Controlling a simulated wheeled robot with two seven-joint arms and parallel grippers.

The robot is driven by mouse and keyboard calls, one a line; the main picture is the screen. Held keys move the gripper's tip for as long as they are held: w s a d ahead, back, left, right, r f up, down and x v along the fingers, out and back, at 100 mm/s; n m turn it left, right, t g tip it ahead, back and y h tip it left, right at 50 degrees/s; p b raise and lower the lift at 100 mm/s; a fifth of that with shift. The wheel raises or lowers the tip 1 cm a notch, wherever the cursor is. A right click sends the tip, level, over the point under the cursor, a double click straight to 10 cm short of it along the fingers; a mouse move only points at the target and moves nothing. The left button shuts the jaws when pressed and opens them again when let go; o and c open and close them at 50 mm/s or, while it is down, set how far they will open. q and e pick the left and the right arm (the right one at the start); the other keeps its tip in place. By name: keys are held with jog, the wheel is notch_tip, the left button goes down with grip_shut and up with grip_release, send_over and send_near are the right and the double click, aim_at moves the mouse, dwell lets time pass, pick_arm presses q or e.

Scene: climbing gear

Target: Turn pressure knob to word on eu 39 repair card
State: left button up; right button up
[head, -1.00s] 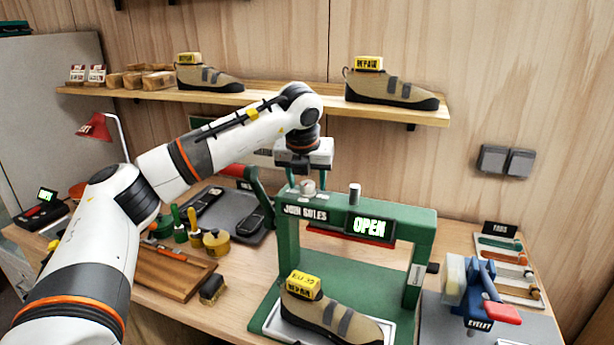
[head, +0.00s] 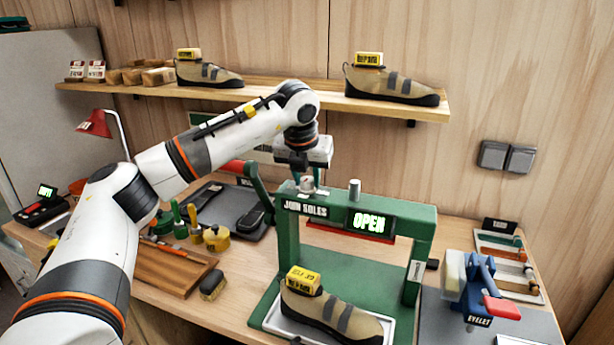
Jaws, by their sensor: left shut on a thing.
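The green press (head: 424,232) stands on the bench, with a "JOIN SOLES" label and a lit display (head: 369,223) reading "OPEN". The pressure knob (head: 307,184) is a small metallic knob on the left of its top beam. My left gripper (head: 307,176) comes down from above and is shut on this knob. The marks around the knob are too small to read. A tan shoe (head: 331,311) with a yellow repair card (head: 303,281) sits on the tray in the press; the card's text is not clearly legible. My right gripper is not in view.
A second metal post (head: 354,189) rises from the beam, right of the knob. A blue eyelet tool (head: 483,287) stands at the right. Glue pots and brushes (head: 216,238) and a wooden tray (head: 160,272) lie left. Two carded shoes stand on the wall shelf (head: 290,97).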

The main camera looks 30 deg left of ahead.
pick_arm(q)
jog(key=shift+a+m+h, duration=0.1)
jog(key=shift+m+h, duration=0.4)
jog(key=shift+m, duration=0.6)
jog(key=shift+m+h, duration=0.3)
jog(key=shift+m, duration=0.6)
jog(key=m+p, duration=0.1)
jog(key=m+h, duration=0.1)
jog(key=m, duration=0.1)
jog(key=shift+a+r+m+p, duration=0.1)
jog(key=shift+r+m+p, duration=0.05)
jog(key=shift+m+p, duration=0.2)
jog(key=m+h+p, duration=0.1)
jog(key=m, duration=0.1)
jog(key=shift+m+h+p, duration=0.3)
jog(key=shift+m+p, duration=0.05)
jog(key=m+p, duration=0.1)
jog(key=m, duration=0.1)
jog(key=m+g+h+p, duration=0.1)
jog(key=m+p, duration=0.1)
jog(key=shift+w+a+g, duration=0.15)
jog(key=shift+g, duration=0.15)
jog(key=m+g+p, duration=0.1)
jog(key=m+p, duration=0.1)
jog(key=m, duration=0.2)
jog(key=shift+w+h, duration=0.1)
jog(key=shift+h, duration=0.3)
jog(key=shift+m+g, duration=0.3)
jog(key=shift+m, duration=0.1)
jog(key=o, duration=1)
